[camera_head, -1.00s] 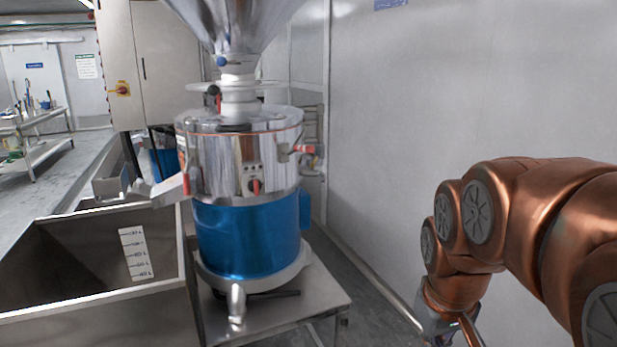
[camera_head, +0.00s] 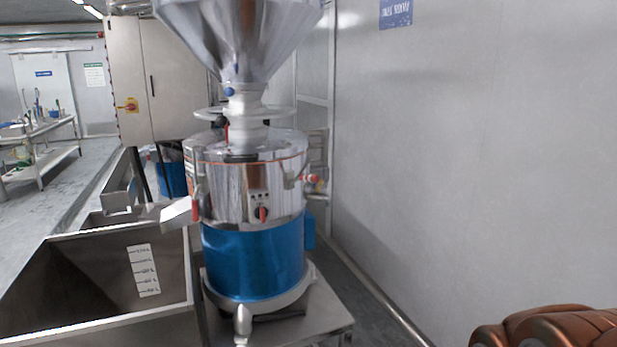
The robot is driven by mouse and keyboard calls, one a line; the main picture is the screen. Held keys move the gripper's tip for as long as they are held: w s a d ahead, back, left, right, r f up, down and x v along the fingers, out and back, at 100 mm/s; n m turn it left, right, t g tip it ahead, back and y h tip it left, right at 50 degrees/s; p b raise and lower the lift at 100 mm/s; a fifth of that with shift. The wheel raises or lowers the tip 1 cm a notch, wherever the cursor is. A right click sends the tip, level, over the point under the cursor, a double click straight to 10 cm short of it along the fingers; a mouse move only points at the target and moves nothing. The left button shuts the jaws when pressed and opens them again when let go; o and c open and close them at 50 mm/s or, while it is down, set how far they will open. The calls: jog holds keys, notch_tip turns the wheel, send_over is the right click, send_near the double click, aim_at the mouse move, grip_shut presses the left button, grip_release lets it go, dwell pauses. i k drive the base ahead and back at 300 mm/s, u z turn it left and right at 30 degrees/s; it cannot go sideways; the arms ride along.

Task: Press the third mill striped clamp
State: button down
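The mill (camera_head: 255,262) stands ahead of me, with a blue lower drum, a shiny steel upper drum and a large steel hopper (camera_head: 238,38) on top. A red-ended clamp (camera_head: 310,178) sticks out at the right side of the steel drum. Another red clamp handle (camera_head: 195,208) shows at the left side, by the chute. I cannot make out stripes on either one. My gripper is not in view. Only a copper-coloured part of my arm shows at the bottom right, well apart from the mill.
A steel bin (camera_head: 95,290) with a volume scale stands at the front left, under the chute (camera_head: 176,214). The mill sits on a steel table (camera_head: 325,310). A grey wall (camera_head: 470,150) runs along the right. A control cabinet (camera_head: 165,80) stands behind. The floor between table and wall is narrow.

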aim_at(306, 177)
jog(key=k, duration=0.65)
jog(key=u, duration=0.7)
jog(key=i, duration=1.15)
jog(key=u, duration=0.25)
